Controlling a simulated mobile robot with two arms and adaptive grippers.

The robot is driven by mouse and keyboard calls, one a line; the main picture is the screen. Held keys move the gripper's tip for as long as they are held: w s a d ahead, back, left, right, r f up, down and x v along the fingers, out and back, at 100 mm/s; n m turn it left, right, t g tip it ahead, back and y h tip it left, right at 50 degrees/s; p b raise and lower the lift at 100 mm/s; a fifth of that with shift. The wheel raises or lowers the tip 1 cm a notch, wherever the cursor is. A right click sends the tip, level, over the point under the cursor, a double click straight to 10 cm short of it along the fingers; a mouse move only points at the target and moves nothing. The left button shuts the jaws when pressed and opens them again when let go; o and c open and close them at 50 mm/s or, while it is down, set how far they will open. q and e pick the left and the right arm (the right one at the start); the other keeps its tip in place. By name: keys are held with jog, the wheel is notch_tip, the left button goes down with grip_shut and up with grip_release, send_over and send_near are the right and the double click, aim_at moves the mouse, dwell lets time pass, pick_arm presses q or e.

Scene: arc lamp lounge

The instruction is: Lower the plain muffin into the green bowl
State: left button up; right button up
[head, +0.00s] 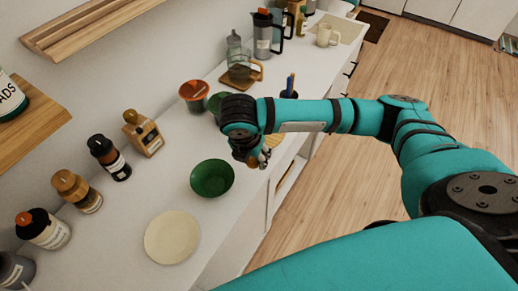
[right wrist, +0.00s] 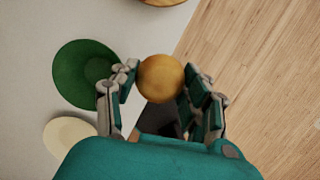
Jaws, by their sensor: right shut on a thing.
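The green bowl (head: 212,178) stands empty on the white counter near its front edge. It also shows in the right wrist view (right wrist: 82,75), left of my gripper. My right gripper (right wrist: 162,82) is shut on the plain muffin (right wrist: 161,77), a round golden-brown thing between its fingers. In the head view the right gripper (head: 260,158) hangs to the upper right of the bowl, near the counter edge, and largely hides the muffin. In the wrist view the muffin is beside the bowl, not over it. My left gripper is not in view.
A cream plate (head: 172,238) lies below the bowl in the head view. Several bottles (head: 109,158) line the wall side. An orange-red pot (head: 194,94) and a glass jug (head: 239,66) stand farther back. Wooden floor (head: 350,190) lies right of the counter.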

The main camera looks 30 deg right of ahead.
pick_arm(q)
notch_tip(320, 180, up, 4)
jog(key=p, duration=0.2)
jog(key=shift+p, duration=0.3)
pick_arm(e)
jog(key=w+a+f, duration=0.1)
jog(key=w+a, duration=0.3)
jog(key=a, duration=0.7)
jog(key=shift+w+f, duration=0.25)
jog(key=shift+f, duration=0.1)
jog(key=shift+a, duration=0.1)
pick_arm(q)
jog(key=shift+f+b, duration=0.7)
pick_arm(e)
jog(key=shift+f, duration=2.15)
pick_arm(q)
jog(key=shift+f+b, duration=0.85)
pick_arm(e)
jog(key=shift+f, duration=1.9)
jog(key=o, duration=1.2)
